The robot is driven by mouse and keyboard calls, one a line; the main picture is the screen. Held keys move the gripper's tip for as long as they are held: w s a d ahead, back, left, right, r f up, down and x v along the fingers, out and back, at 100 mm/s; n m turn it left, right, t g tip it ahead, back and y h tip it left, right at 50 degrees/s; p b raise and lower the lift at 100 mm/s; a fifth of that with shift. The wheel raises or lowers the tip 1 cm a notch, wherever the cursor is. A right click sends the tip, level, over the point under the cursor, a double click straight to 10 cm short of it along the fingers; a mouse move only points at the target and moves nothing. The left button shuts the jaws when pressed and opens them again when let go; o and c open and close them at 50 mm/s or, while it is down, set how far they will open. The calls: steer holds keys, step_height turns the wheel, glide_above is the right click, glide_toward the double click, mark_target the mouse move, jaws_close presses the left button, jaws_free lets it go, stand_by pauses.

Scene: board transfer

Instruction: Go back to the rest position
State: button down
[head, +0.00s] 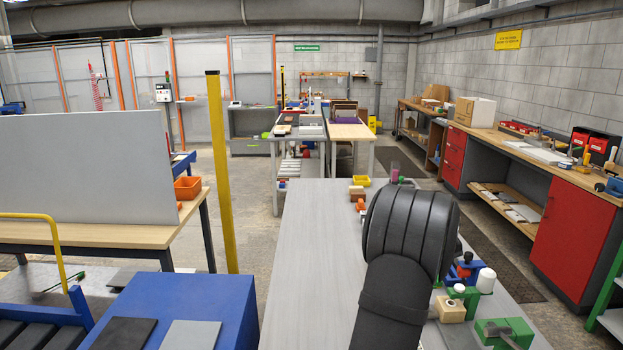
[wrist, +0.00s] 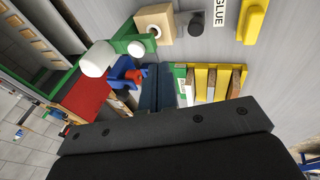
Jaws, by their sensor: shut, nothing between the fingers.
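My gripper (wrist: 158,86) shows in the wrist view as two dark blue-grey fingers side by side, shut with nothing between them. They are above the bench-top items. In the head view my black arm rises at lower right over the grey bench (head: 315,250) and hides part of it; the fingers are not visible there. A dark board (head: 124,333) and a grey board (head: 190,335) lie apart on the blue stand (head: 225,290) at lower left.
Right of my arm are a white-topped item (head: 487,280), a wooden block (head: 450,309) and a green fixture (head: 505,333). The wrist view shows a yellow rack (wrist: 205,83) near the fingers. A yellow post (head: 221,170) stands left of the bench. The bench's left part is clear.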

steer(key=v, duration=0.9)
step_height(320, 180, down, 6)
steer(key=w+m, duration=0.1)
steer(key=m, duration=0.1)
steer(key=shift+w+d, duration=0.25)
steer(key=shift+d, duration=0.15)
